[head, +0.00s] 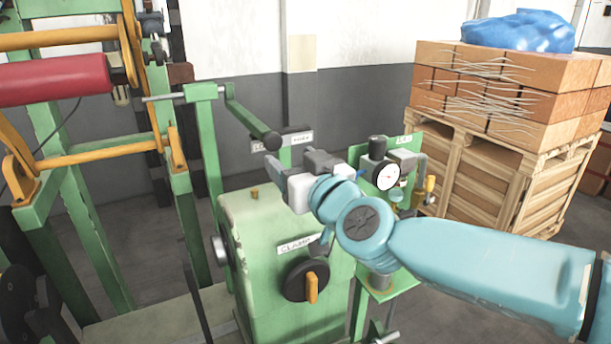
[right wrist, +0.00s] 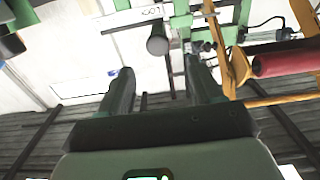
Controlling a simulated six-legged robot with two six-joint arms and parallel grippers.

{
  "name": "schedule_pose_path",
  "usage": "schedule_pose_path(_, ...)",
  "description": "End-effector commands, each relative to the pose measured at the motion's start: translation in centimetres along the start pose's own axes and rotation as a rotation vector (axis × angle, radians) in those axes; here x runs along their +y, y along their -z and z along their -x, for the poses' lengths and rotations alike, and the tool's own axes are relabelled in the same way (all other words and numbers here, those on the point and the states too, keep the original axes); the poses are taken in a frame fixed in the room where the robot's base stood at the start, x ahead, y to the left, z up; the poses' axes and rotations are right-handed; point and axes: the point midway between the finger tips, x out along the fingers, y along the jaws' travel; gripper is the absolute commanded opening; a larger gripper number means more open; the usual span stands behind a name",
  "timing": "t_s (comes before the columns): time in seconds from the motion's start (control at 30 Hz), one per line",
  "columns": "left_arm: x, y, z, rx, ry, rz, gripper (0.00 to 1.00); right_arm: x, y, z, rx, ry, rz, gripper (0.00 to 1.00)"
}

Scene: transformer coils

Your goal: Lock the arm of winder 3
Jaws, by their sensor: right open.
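The winder's green arm (head: 238,108) slopes down to a dark round-ended handle (head: 272,140) in the head view. The handle's end also shows in the right wrist view (right wrist: 157,41), beyond and between the two fingers. My right gripper (head: 274,172) is open and empty, just below the handle and apart from it in the head view. Its two dark fingers (right wrist: 158,70) stand spread in the right wrist view. Small white labels (head: 302,138) sit behind the handle, their lettering too small to read surely. My left gripper is not in view.
The green housing (head: 245,215) carries a label reading CLAMP and a black knob (head: 310,285) with an orange lever. A pressure gauge (head: 388,176) stands close to my right wrist. A red roller (head: 55,80) is at left.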

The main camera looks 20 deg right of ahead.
Motion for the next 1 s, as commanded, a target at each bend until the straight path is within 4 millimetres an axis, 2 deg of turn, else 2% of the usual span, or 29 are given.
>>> schedule_pose_path(0.1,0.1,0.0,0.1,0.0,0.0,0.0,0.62,0.0,0.1,2.4,0.0,0.001,0.0,0.65)
schedule_pose_path(0.3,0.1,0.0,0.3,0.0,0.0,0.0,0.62,-0.1,0.1,4.3,-0.001,0.001,0.0,0.65)
schedule_pose_path(1.0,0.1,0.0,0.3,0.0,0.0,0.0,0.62,0.0,0.0,4.5,-0.001,0.001,0.0,0.65)
